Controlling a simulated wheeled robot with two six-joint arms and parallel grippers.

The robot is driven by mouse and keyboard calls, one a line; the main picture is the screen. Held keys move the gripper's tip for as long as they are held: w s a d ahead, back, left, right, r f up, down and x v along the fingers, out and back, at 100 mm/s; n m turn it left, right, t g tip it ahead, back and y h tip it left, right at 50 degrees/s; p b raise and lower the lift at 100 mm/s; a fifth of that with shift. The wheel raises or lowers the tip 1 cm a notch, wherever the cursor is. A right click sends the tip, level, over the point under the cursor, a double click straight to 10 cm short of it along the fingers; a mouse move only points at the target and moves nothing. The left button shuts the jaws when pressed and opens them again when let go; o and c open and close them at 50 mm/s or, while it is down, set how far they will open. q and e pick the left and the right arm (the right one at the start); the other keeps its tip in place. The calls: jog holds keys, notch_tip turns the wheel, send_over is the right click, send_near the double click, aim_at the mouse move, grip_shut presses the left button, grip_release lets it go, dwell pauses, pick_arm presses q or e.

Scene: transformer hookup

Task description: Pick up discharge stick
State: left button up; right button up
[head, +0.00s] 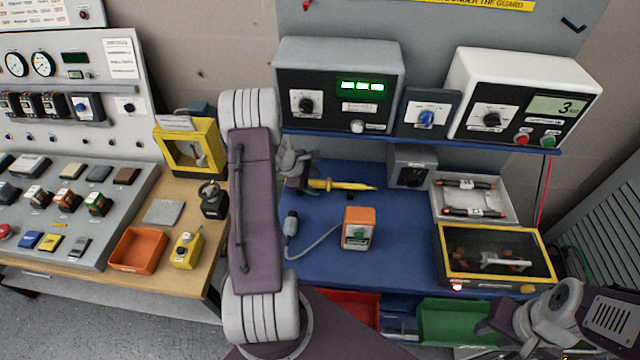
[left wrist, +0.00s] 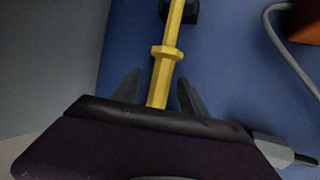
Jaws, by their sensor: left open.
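The discharge stick is a yellow rod (head: 345,185) lying over the blue bench top in the head view, its thin tip pointing right. In the left wrist view the yellow stick (left wrist: 168,65) runs up from between the fingers, with a collar partway along and a dark block under or behind it near the top. My left gripper (head: 304,181) is at the stick's left end. In the left wrist view its two fingers (left wrist: 160,95) stand apart on either side of the stick, with gaps visible. Part of my right arm shows at lower right; its fingertips do not show.
An orange box with a cable (head: 358,230) sits in front of the stick. A grey box (head: 411,166) stands right of it, then a white tray (head: 440,215) and a yellow-framed case (head: 545,262). Instruments line the shelf above. The left bench holds a yellow stand (head: 160,140).

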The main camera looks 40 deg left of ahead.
pick_arm(q)
jog(key=shift+s+r, duration=0.15)
grip_shut()
jog(key=shift+r, duration=0.6)
notch_tip(320, 180, up, 2)
jog(key=shift+a+r, duration=0.1)
jog(key=shift+r, duration=0.1)
jog(key=s+a+b, duration=0.1)
jog(key=s, duration=0.4)
jog(key=s+a+b, duration=0.1)
jog(key=s, duration=0.2)
jog(key=shift+a+f+b, duration=0.3)
jog(key=shift+a, duration=0.05)
jog(key=s+a+b, duration=0.1)
jog(key=s+a, duration=0.1)
jog(key=s, duration=0.7)
jog(key=shift+a+r, duration=0.2)
jog(key=shift+a, duration=0.2)
